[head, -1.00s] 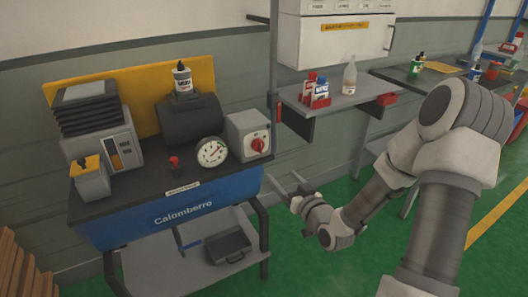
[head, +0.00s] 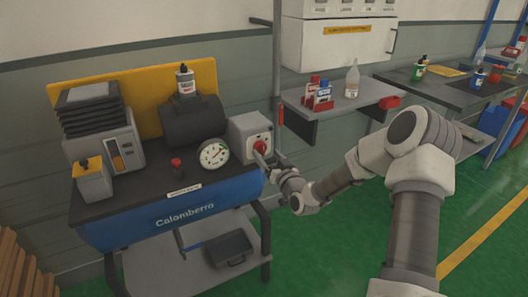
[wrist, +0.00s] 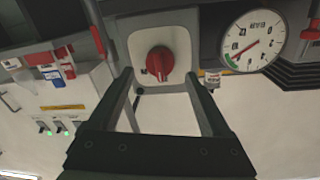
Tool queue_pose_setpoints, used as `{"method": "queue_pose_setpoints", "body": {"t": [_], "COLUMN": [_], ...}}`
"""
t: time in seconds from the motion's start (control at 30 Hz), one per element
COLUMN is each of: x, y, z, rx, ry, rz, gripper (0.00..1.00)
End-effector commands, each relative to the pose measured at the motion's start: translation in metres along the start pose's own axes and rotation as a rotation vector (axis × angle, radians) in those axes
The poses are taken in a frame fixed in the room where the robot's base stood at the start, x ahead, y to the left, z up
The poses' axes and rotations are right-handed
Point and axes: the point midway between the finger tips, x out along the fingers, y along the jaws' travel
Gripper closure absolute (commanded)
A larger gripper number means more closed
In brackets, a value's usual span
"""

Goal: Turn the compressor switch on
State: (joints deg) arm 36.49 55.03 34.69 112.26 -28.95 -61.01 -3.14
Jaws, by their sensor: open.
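The compressor switch is a red rotary knob (head: 261,147) on the front plate of a grey box (head: 243,128) at the right end of the compressor bench. In the wrist view the red knob (wrist: 160,62) sits on a pale plate, just beyond and roughly between my fingertips. My gripper (head: 265,160) is open and empty, close in front of the knob. In the wrist view my gripper (wrist: 158,80) shows its two fingers spread apart. Whether a finger touches the plate or knob I cannot tell.
A round gauge (head: 214,153) stands left of the switch box; a black tank (head: 192,122) is behind it. The blue bench front (head: 185,214) lies below. A shelf (head: 375,108) with bottles is to the right. Green floor is open at the lower right.

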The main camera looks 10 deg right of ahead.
Motion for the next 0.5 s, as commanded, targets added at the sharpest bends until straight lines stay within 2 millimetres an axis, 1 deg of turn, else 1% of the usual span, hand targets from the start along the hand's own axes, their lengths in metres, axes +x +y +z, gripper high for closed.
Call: {"method": "queue_pose_setpoints", "body": {"t": [0.03, 0.1, 0.2, 0.33, 0.5], "x": [0.008, 0.017, 0.025, 0.031, 0.032], "y": [0.000, 0.000, 0.000, 0.000, 0.000], "z": [0.001, 0.001, 0.000, 0.000, 0.000], "rx": [0.001, 0.000, 0.000, 0.001, 0.001], "ry": [0.000, 0.001, 0.001, 0.000, -0.001], "rz": [0.000, -0.001, 0.000, 0.001, 0.001], "gripper": [0.18, 0.18, 0.18, 0.18, 0.18]}}
